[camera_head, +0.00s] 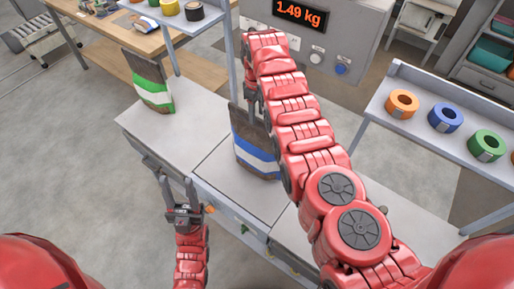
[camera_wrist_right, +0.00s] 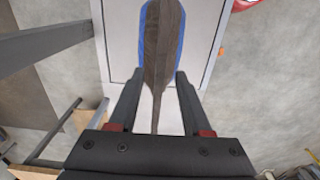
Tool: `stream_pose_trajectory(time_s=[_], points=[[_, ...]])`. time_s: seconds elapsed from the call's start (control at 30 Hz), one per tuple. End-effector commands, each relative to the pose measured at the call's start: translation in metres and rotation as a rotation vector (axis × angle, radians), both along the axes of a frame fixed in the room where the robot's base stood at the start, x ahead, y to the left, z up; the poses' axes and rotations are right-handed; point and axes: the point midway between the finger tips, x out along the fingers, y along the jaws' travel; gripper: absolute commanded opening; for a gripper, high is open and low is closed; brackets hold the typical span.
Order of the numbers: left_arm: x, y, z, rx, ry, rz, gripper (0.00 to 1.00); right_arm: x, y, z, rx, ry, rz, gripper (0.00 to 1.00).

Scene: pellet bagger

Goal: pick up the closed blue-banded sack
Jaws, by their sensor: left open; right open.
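The closed blue-banded sack (camera_head: 252,150) stands on the pale bench, dark brown with a blue and white band. My right arm hides part of it. In the right wrist view, the sack (camera_wrist_right: 163,45) is seen from above, its narrow top edge running between the fingers. My right gripper (camera_wrist_right: 157,85) is open around that top edge, one finger on each side, with gaps visible. In the head view, the right gripper (camera_head: 252,97) is at the sack's top, partly hidden. My left gripper (camera_head: 175,184) is open and empty, in front of the bench's edge.
A green-banded sack (camera_head: 154,92) stands on the bench to the left. The scale display (camera_head: 300,14) reads 1.49 kg. A shelf (camera_head: 415,125) with orange, blue and green tape rolls is at the right. Bare bench top (camera_head: 200,125) lies between the sacks.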

Motion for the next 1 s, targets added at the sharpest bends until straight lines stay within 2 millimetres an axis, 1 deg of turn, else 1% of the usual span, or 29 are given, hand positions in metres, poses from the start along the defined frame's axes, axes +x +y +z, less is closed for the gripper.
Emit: stream_pose_trajectory(time_s=[0.07, 0.1, 0.2, 0.3, 0.47, 0.5, 0.57, 0.7, 0.77, 1.0], points=[[0.000, 0.000, 0.008, 0.000, 0.000, 0.000, 0.48, -0.002, -0.001, -0.009, -0.002, 0.006, 0.000, 0.49], [0.000, 0.000, -0.005, 0.000, -0.001, 0.000, 0.48, -0.001, -0.001, -0.023, -0.001, 0.006, -0.001, 0.49], [0.000, 0.000, -0.014, 0.000, 0.000, 0.000, 0.48, -0.001, -0.001, -0.036, 0.000, 0.004, -0.001, 0.49], [0.000, 0.000, -0.016, 0.000, 0.000, 0.000, 0.48, -0.001, -0.001, -0.041, -0.001, 0.004, 0.000, 0.49], [0.000, 0.000, -0.014, 0.000, 0.000, 0.000, 0.48, -0.001, 0.000, -0.039, 0.000, 0.002, 0.000, 0.49], [0.000, 0.000, -0.014, 0.000, 0.000, 0.000, 0.48, -0.001, 0.000, -0.039, 0.000, 0.002, 0.000, 0.45], [0.000, 0.000, -0.014, 0.000, 0.000, 0.000, 0.48, -0.001, 0.000, -0.039, 0.000, 0.002, 0.000, 0.34], [0.000, 0.000, -0.014, 0.000, 0.000, 0.000, 0.48, -0.001, 0.000, -0.038, 0.000, 0.002, 0.000, 0.09], [0.000, 0.000, -0.014, 0.000, 0.000, 0.000, 0.48, -0.001, 0.000, -0.039, 0.000, 0.002, 0.000, 0.00], [0.000, 0.000, -0.014, 0.000, 0.000, 0.000, 0.48, -0.001, 0.000, -0.039, 0.000, 0.002, 0.000, 0.00]])
